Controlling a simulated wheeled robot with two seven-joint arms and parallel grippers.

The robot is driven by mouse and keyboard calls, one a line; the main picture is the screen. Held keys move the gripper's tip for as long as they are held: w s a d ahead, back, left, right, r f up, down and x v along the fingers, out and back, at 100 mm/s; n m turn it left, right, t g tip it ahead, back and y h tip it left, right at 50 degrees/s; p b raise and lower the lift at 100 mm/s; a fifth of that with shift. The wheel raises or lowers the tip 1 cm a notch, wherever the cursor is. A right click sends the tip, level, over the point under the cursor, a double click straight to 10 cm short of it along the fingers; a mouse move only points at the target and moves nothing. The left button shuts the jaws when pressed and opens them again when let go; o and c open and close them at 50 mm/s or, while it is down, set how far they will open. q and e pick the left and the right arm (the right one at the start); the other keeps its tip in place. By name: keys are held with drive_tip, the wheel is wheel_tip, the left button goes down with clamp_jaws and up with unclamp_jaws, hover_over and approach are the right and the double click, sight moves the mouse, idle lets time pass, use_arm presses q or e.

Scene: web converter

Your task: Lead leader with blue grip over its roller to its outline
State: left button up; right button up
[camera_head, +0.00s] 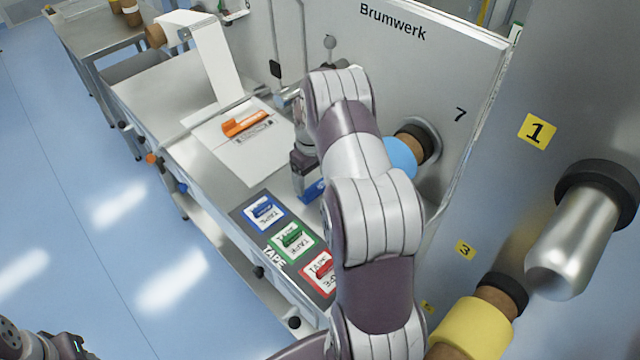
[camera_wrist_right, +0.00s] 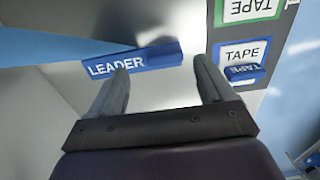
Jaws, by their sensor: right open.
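The leader with the blue grip (camera_head: 312,190) lies on the steel table by the machine wall, partly hidden by my right arm in the head view. In the right wrist view its blue bar (camera_wrist_right: 160,57) reads LEADER and a pale sheet shows beside it. My right gripper (camera_wrist_right: 163,75) is open, with the bar just beyond its fingertips; I cannot tell whether they touch. In the head view my right gripper (camera_head: 301,188) is next to the blue grip. The outline and the leader's roller cannot be made out. Part of my left arm shows at bottom left, without fingertips.
An orange-gripped piece (camera_head: 245,123) lies on a white sheet. Blue, green and red tape pieces sit on a dark board (camera_head: 245,218) at the table's front edge. Rolls on spindles stick out: blue (camera_head: 400,157), yellow (camera_head: 472,325). The Brumwerk panel (camera_head: 400,75) stands behind.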

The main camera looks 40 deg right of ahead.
drive_tip(key=f, duration=0.1)
drive_tip(key=f+p, duration=0.1)
drive_tip(key=f, duration=0.2)
drive_tip(key=shift+w+a+f+p, duration=0.1)
drive_tip(key=shift+w+a+p, duration=0.2)
drive_tip(key=shift+a+p, duration=0.1)
drive_tip(key=shift+f, duration=0.35)
drive_tip(key=shift+r, duration=0.1)
drive_tip(key=c, duration=1)
drive_tip(key=shift+c, duration=0.5)
drive_tip(key=shift+r, duration=0.1)
